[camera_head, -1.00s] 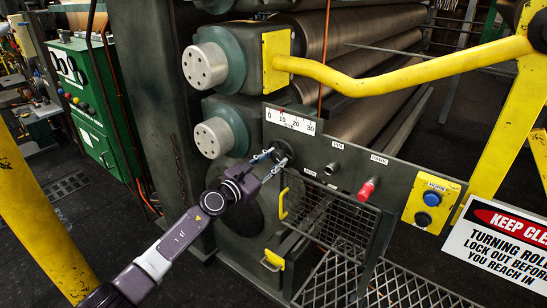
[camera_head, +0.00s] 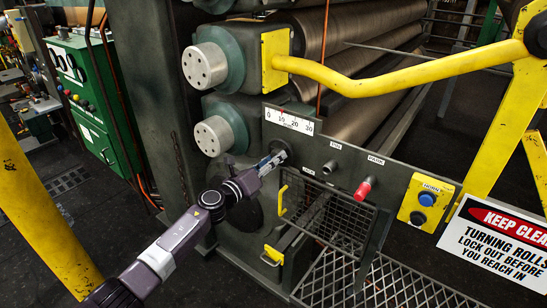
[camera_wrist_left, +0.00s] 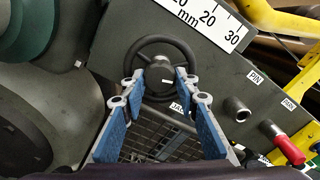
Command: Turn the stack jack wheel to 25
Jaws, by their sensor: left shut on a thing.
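The jack wheel (camera_wrist_left: 194,56) is a dark round ring with a central hub, mounted on the grey panel. In the head view the wheel (camera_head: 281,150) is small and partly hidden by my left gripper (camera_head: 270,163). In the wrist view my left gripper (camera_wrist_left: 161,77) has its blue-padded fingers on either side of the wheel's hub area, shut on the wheel. The white mm scale (camera_head: 289,121), marked 0 to 30, sits above the wheel. A small red mark shows at its top edge, but its exact reading is too small to tell. My right gripper is not in view.
Right of the wheel are the PIN knob (camera_head: 329,167), the red PARK handle (camera_head: 364,188) and a yellow box (camera_head: 427,203) with buttons. A wire mesh guard (camera_head: 330,215) hangs below. A yellow bar (camera_head: 400,68) crosses above the panel.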

